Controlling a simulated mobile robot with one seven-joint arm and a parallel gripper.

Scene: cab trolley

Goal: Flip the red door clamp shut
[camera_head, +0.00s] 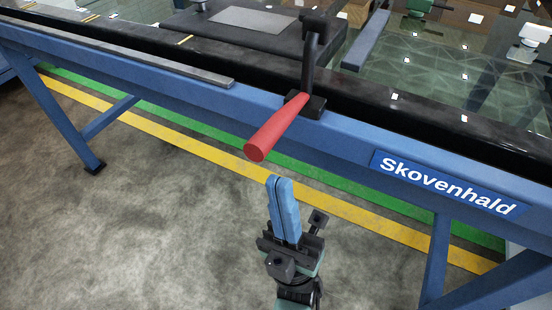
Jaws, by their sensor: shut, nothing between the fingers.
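The red door clamp handle (277,127) sticks out from the blue frame toward me, its round end nearest. It is joined to a black clamp base (308,105) on the frame's rail. A black upright clamp arm (311,60) rises from the base, with a black head at its top. My gripper (276,180) points up the picture with its blue fingers shut and empty. The fingertips show just below and slightly right of the red handle's end, with a gap in the picture. I cannot tell the depth between them.
The blue frame (230,112) carries a sign reading Skovenhald (447,184) at the right. A glossy glass surface (450,70) lies beyond a black edge. A dark panel with a grey plate (247,22) is behind the clamp. The grey floor (120,215) in front is clear.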

